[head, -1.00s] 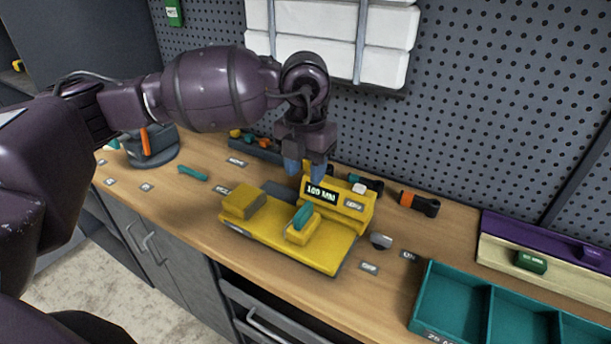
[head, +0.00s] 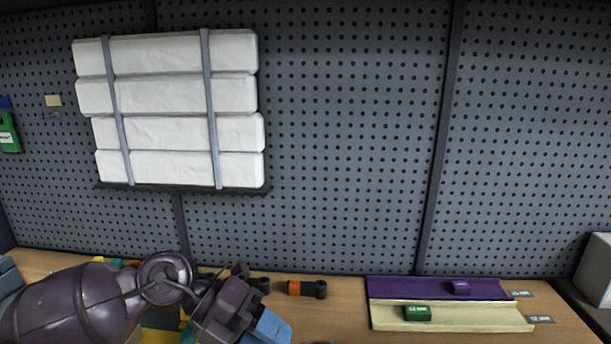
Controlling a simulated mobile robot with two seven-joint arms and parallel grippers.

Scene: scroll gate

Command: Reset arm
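My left arm comes in from the lower left. Its gripper (head: 265,328) is at the bottom edge, with blue fingertips partly cut off by the frame. I cannot tell whether the fingers are apart, and no held thing shows. The yellow device (head: 160,319) is mostly hidden behind my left arm; only small yellow parts show. My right gripper is not in view.
A purple tray (head: 400,287) and a cream tray (head: 470,318) with a green block (head: 417,313) lie on the bench at right. An orange and black tool (head: 307,288) lies near the wall. White wrapped bundles (head: 180,93) hang on the pegboard (head: 345,130).

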